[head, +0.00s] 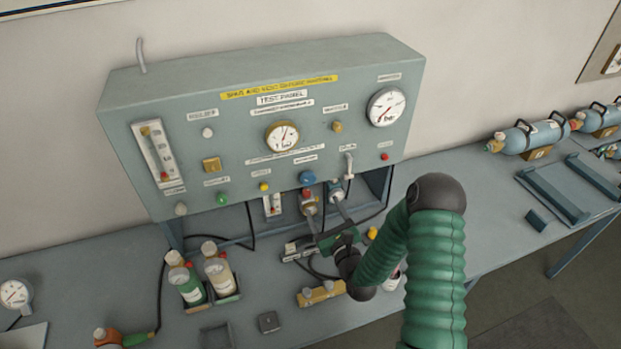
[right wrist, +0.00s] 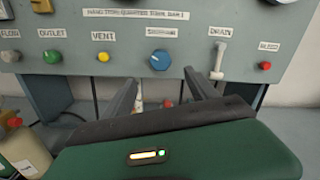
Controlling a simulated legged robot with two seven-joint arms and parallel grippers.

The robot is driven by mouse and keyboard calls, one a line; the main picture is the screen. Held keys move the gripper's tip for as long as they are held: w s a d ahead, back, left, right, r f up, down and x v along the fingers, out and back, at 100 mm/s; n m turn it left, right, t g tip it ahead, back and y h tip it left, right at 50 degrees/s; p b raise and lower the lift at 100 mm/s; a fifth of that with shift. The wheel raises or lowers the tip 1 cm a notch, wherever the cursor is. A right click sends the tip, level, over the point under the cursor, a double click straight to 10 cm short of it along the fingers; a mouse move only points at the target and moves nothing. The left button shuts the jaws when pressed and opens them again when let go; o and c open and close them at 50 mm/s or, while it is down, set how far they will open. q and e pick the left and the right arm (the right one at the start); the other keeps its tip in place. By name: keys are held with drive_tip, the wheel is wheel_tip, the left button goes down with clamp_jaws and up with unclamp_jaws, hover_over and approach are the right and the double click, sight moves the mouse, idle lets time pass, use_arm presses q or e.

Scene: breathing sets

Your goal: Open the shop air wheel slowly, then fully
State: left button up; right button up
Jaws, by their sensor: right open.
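The shop air wheel is a round blue knob (head: 307,177) low on the grey test panel (head: 230,130). In the right wrist view the blue wheel (right wrist: 159,60) shows face-on under a label, with a small pale mark on its face. My right gripper (head: 322,198) is open, its fingers pointing at the panel just below the wheel. In the right wrist view the two fingers of my right gripper (right wrist: 161,84) stand apart, below and to either side of the wheel. They look clear of it, with nothing held. My left gripper is not in view.
A yellow vent button (right wrist: 103,57) and the white drain lever (right wrist: 219,60) flank the wheel. Bottles (head: 186,283) in a holder stand left on the bench, and a brass block (head: 321,295) lies below my gripper. Blue cylinders (head: 530,136) lie at the right.

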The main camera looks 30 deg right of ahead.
sight(309, 181)
drive_tip(key=p+x, duration=0.3)
drive_tip(key=x, duration=0.8)
drive_tip(key=shift+w+d, duration=0.15)
drive_tip(key=shift+w, duration=0.15)
drive_tip(key=shift+c, duration=0.2)
drive_tip(key=c, duration=1.3)
